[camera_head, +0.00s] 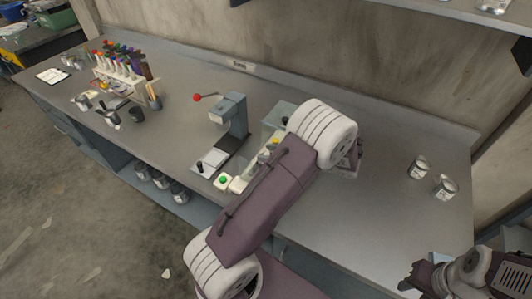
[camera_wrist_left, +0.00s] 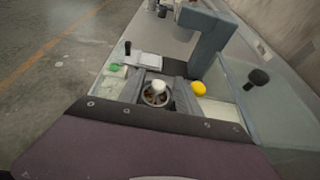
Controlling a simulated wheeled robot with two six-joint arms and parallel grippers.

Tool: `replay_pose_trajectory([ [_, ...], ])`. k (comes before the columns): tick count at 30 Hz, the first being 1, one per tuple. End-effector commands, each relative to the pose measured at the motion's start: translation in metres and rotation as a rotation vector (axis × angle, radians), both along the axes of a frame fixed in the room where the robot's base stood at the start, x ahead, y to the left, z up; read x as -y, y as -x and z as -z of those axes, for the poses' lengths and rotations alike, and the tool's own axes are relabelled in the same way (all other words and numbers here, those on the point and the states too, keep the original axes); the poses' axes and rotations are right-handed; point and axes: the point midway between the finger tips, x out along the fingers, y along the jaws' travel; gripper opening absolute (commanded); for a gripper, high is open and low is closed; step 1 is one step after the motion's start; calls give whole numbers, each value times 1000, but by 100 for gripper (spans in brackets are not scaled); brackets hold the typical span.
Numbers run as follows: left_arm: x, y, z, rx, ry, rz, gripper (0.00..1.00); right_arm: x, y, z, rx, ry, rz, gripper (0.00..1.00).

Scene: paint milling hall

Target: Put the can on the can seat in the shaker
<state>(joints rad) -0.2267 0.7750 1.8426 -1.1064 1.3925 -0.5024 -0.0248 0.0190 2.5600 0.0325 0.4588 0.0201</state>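In the left wrist view, a small round can (camera_wrist_left: 157,95) with a white top sits between the two grey fingers of my left gripper (camera_wrist_left: 157,88). The fingers touch its sides and look shut on it, over the shaker. The shaker shows a green button (camera_wrist_left: 115,68) and a yellow knob (camera_wrist_left: 199,89). In the head view, my left arm covers much of the shaker, whose grey box (camera_head: 279,115) and green button (camera_head: 223,181) show; the held can is hidden there. The can seat cannot be made out. My right gripper (camera_head: 416,277) is at the lower right, its opening unclear.
Two cans (camera_head: 418,168) (camera_head: 445,188) stand on the bench at the right. A press with a red-knobbed lever (camera_head: 230,115) stands left of the shaker. A rack of coloured bottles (camera_head: 120,70) and several cups are at the far left.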

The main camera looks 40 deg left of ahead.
Motion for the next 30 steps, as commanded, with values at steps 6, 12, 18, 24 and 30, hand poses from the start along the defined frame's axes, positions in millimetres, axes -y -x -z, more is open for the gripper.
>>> replay_pose_trajectory([
  [6,55,-6,-21,3,2,6,40,0,0,4,0,0,0,40],
  [12,88,-9,-35,1,1,3,40,0,0,5,0,0,0,40],
  [18,97,-9,-39,-2,1,1,40,0,0,5,0,0,0,40],
  [24,96,-9,-39,-1,0,0,40,0,0,5,0,0,0,40],
  [30,96,-9,-39,-1,0,0,40,0,0,5,0,0,0,40],
])
